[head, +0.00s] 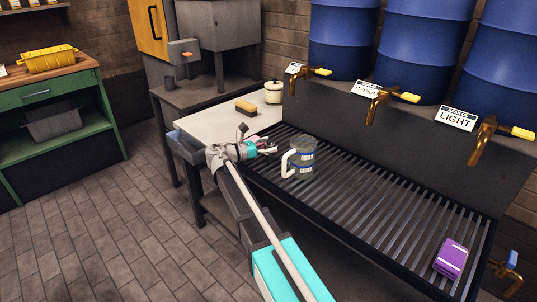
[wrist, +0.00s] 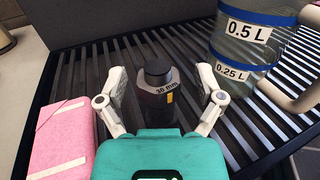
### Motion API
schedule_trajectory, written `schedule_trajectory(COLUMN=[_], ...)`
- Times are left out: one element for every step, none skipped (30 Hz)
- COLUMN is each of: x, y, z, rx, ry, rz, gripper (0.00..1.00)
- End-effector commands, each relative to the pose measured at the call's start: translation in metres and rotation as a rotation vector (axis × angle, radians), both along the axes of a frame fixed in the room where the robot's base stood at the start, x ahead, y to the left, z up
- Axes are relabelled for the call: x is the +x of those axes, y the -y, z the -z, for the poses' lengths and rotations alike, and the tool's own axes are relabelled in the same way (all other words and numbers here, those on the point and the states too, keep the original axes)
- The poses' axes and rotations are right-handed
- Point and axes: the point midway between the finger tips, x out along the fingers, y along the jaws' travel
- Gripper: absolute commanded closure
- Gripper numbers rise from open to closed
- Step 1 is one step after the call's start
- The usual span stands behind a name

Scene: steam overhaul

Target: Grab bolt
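A dark bolt-like piece (wrist: 157,97) marked "38 mm" stands in the wrist view, with a round black top, an angular grey collar and a yellow mark. My gripper (wrist: 162,80) is open, with one finger on each side of it and visible gaps between. Its lower part is hidden behind my gripper's teal body. I cannot tell if it stands on the slats. In the head view my gripper (head: 264,149) is at the left end of the slatted grate, left of the measuring jug. The bolt is too small to make out there.
A clear measuring jug (head: 304,157) stands close to my gripper; it also shows in the wrist view (wrist: 243,50). A pink block (wrist: 61,137) lies left of my gripper. The slatted grate (head: 372,205) is mostly clear, with a purple pack (head: 451,258) far right. Brass taps (head: 372,105) line the back.

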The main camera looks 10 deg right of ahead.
Motion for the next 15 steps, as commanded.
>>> schedule_trajectory(x=[-0.0001, -0.0001, 0.0, 0.0, 0.0, 0.0, 0.0, -0.0001, -0.0001, -0.0001, -0.0002, -0.0001, -0.0001, -0.0002, -0.0002], y=[0.0001, 0.0002, 0.0003, 0.0003, 0.0003, 0.0004, 0.0004, 0.0004, 0.0005, 0.0005, 0.0007, 0.0007, 0.0007, 0.0008, 0.0009], z=[0.0, 0.0, 0.0, 0.0, 0.0, 0.0, 0.0, 0.0, 0.0, 0.0, 0.0, 0.0, 0.0, -0.0005, -0.0005], rx=[0.0, 0.0, 0.0, 0.0, 0.0, 0.0, 0.0, 0.0, 0.0, 0.0, 0.0, 0.0, 0.0, -0.002, -0.002], ry=[0.0, 0.0, 0.0, 0.0, 0.0, 0.0, 0.0, 0.0, 0.0, 0.0, 0.0, 0.0, 0.0, 0.0, 0.0], rz=[0.0, 0.0, 0.0, 0.0, 0.001, 0.001, 0.001, 0.001, 0.001, 0.001, 0.001, 0.001, 0.001, 0.001, 0.001], gripper=[0.33, 0.38, 0.46, 0.51, 0.57, 0.64, 0.7, 0.75, 0.83, 0.88, 0.94, 1.0, 1.0, 1.0, 1.0])
